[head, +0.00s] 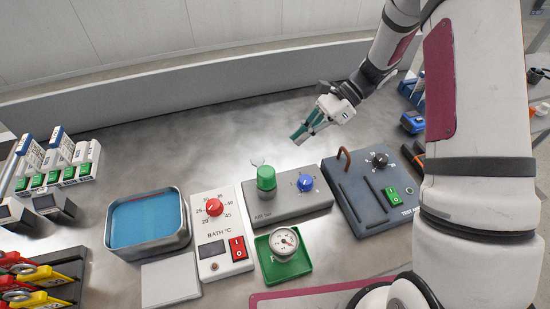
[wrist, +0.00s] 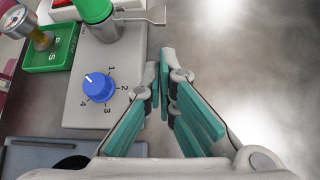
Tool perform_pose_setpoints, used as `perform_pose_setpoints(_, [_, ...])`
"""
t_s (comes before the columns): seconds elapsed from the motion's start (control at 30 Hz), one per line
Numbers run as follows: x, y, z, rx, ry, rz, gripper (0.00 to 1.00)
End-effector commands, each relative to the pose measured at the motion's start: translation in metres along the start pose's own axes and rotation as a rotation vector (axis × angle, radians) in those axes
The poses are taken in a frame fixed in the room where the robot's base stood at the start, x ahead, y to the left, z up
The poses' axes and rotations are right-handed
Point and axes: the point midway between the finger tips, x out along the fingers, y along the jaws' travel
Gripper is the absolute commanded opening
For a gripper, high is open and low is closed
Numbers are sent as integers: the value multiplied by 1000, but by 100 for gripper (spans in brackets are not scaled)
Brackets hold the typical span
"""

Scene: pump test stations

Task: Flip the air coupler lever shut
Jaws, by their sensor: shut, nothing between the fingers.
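The air coupler (head: 266,180), a green cap on a grey metal cylinder, stands upright on the grey AIR box (head: 290,211). In the wrist view the coupler (wrist: 98,12) is at the top left. A flat metal lever (wrist: 148,16) sticks out from it to the right; in the head view only a thin light piece (head: 257,162) shows at the back of the cap. My gripper (head: 298,137) is above the bench behind the box, apart from the coupler. In the wrist view my gripper's teal fingers (wrist: 166,78) are together and empty, below and right of the lever, not touching it.
A blue knob (head: 305,183) sits on the box right of the coupler. A gauge (head: 284,242) on a green tray is in front. A bath controller (head: 219,229) and water bath (head: 147,221) are left, a dark test unit (head: 375,200) right. The bench behind is clear.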

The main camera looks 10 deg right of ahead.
Motion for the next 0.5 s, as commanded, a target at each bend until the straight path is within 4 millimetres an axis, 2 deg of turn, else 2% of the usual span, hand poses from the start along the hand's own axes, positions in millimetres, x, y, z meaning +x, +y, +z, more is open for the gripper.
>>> perform_pose_setpoints(0.17, [11, 0, 0, 0, 0, 3, 0])
perform_pose_setpoints(0.5, [68, 1, 1, 0, 0, 5, 0])
